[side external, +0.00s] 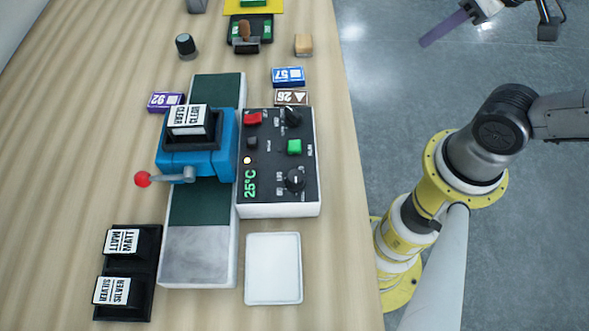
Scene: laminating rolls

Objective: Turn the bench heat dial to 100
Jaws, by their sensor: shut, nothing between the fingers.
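A control panel (279,197) with a black face sits on the bench, right of a blue laminating unit (168,160). It has two black dials, an upper one (291,116) and a lower one (295,180). Their lettering is too small to read, so I cannot tell which is the heat dial. A green display (250,184) reads 25°C, beside a small lit lamp (247,160). My gripper (428,40) is at the upper right, over the floor and well away from the panel. Its long purple end is shut and touches nothing.
The panel also has a red switch (252,118) and a green button (294,147). A red-knobbed lever (143,179) sticks out left of the blue unit. Purple, blue and brown tags (289,76) lie near the panel; a white tray (273,299) lies below it.

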